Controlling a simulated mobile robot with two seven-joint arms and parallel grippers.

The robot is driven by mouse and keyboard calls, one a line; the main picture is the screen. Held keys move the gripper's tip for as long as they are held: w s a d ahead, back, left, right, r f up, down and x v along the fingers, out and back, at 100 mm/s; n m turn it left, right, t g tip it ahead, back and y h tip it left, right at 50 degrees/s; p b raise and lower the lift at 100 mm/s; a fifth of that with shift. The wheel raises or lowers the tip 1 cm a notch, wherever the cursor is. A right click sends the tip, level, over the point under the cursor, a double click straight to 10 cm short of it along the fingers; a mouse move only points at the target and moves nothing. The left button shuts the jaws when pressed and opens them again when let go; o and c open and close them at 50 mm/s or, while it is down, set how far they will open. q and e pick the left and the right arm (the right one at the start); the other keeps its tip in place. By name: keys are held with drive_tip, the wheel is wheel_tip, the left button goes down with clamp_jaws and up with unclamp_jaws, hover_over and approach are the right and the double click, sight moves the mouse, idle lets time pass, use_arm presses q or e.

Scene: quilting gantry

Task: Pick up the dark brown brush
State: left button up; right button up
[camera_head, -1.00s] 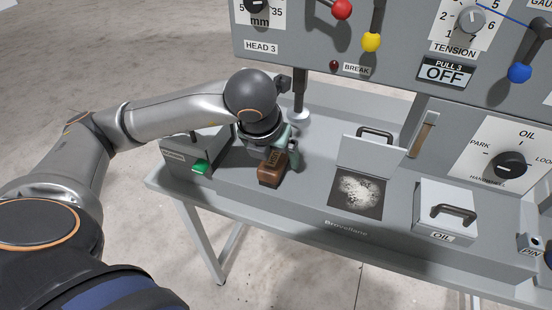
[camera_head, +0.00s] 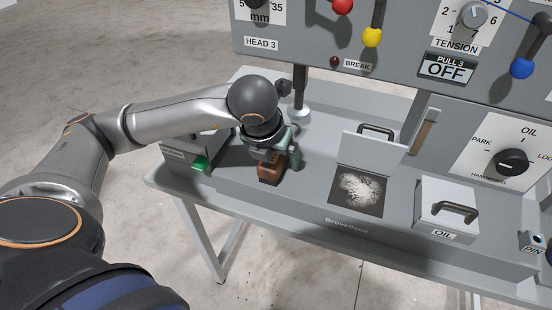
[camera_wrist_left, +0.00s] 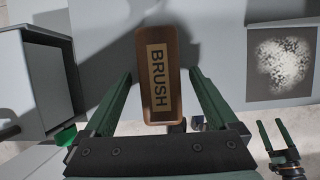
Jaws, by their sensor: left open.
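The dark brown brush (camera_head: 270,174) stands on the grey bench near its left end. In the left wrist view the brush (camera_wrist_left: 158,100) shows its top with a tan BRUSH label. My left gripper (camera_head: 277,153) is over the brush and partly covers it in the head view. In the wrist view its green fingers (camera_wrist_left: 160,78) are spread, one on each side of the brush, with a gap on both sides. My right gripper (camera_wrist_left: 274,132) shows small at the lower right of the wrist view, its fingers apart and empty.
A grey box with a green part (camera_head: 200,164) stands left of the brush. An open lint compartment (camera_head: 340,203) and a lidded OIL box (camera_head: 445,196) lie to the right. A vertical post (camera_head: 300,90) with a round foot is behind the gripper. The control panel (camera_head: 420,30) overhangs the back.

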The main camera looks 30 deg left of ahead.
use_arm(q)
drive_tip(key=shift+f, duration=0.1)
drive_tip(key=shift+c, duration=0.2)
clamp_jaws()
idle(0.9)
